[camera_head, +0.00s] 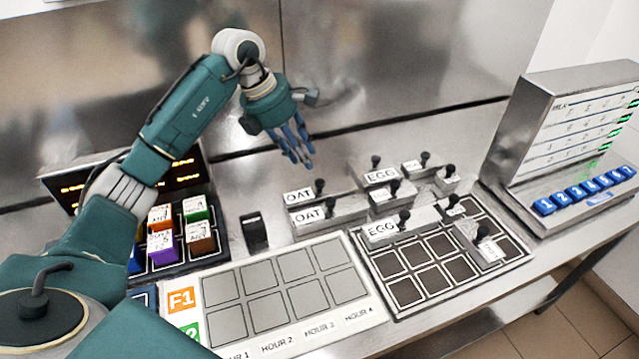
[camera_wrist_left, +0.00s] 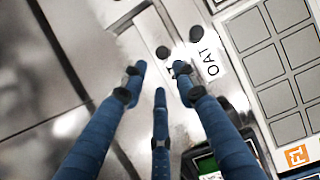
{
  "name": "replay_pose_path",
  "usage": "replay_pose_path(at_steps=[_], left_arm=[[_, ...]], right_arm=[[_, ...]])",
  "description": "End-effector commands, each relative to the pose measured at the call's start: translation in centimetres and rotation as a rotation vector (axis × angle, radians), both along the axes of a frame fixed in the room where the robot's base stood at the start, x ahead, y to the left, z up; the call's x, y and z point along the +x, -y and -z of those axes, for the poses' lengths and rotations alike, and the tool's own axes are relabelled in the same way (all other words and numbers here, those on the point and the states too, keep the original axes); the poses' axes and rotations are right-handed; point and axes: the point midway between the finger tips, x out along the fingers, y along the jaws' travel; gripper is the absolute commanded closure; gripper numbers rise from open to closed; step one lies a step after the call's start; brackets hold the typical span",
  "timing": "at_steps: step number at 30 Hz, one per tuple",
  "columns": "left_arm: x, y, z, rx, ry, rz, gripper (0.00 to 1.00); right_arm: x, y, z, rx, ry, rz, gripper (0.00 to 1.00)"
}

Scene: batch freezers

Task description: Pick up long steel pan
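Several steel pans with black knobs stand on the steel counter. Two long ones labelled OAT, a rear one (camera_head: 338,197) and a front one (camera_head: 345,213), lie side by side left of the EGG pans, a rear one (camera_head: 367,169) and a front one (camera_head: 365,237). Shorter pans stand to their right. My left gripper (camera_head: 298,158) hangs above the counter behind the OAT pans, fingers pointing down, spread and empty. In the left wrist view its fingertips (camera_wrist_left: 159,79) show near an OAT label (camera_wrist_left: 207,56) and black knobs. No contact with a pan shows. My right gripper is out of view.
A white-bordered grid board (camera_head: 372,312) labelled HOUR and a dark grid tray (camera_head: 392,300) lie in front. Coloured blocks (camera_head: 161,244) and a dark display (camera_head: 182,170) are at left. A panel with blue buttons (camera_head: 586,194) stands at right. A steel wall is behind.

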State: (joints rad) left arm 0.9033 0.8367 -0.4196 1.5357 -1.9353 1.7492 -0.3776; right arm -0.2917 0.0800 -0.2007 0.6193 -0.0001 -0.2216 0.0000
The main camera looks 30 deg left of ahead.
Motion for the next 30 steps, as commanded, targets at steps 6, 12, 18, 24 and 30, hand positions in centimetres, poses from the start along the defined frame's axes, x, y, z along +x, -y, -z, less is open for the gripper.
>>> replay_pose_path(at_steps=[6,12,18,24,30], left_arm=[[0.9,1.0,3.2,-0.002,-0.004,0.000,0.71],[1.4,1.4,4.6,-0.002,-0.003,0.000,0.71],[2.1,2.4,7.0,-0.003,-0.007,0.000,0.71],[2.8,2.8,8.9,-0.001,-0.002,-0.001,0.71],[2.8,2.7,9.1,0.000,-0.001,-0.001,0.71]], right_arm=[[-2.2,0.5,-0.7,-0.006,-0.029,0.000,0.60],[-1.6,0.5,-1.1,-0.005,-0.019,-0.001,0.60],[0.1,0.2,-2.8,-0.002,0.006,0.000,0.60],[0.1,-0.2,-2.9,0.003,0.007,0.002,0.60],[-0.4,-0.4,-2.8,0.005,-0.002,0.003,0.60]])
